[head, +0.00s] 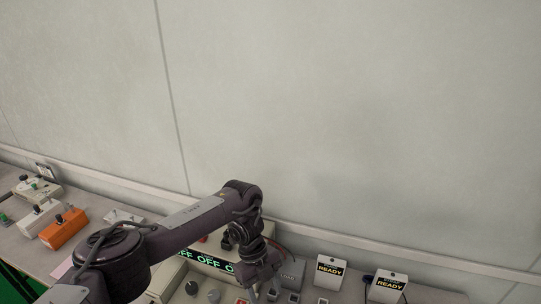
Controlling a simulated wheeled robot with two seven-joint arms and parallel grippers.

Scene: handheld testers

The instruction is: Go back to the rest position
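My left arm comes in from the lower left and bends down over a light-coloured control panel (172,284). My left gripper (264,290) points downward at the panel's right part, near the bottom edge of the view. Its fingertips are small and dark, so I cannot tell whether they are open, shut or touching the panel. The panel has knobs and a black display (208,262) with green "OFF" text, partly hidden behind my arm. My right gripper is not in view.
Two white testers reading "READY" stand to the right, one nearer (330,271) and one farther right (387,287). An orange box (64,229) and several pale switch boxes lie on the bench at left. A plain wall (350,120) rises behind; the space above the bench is clear.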

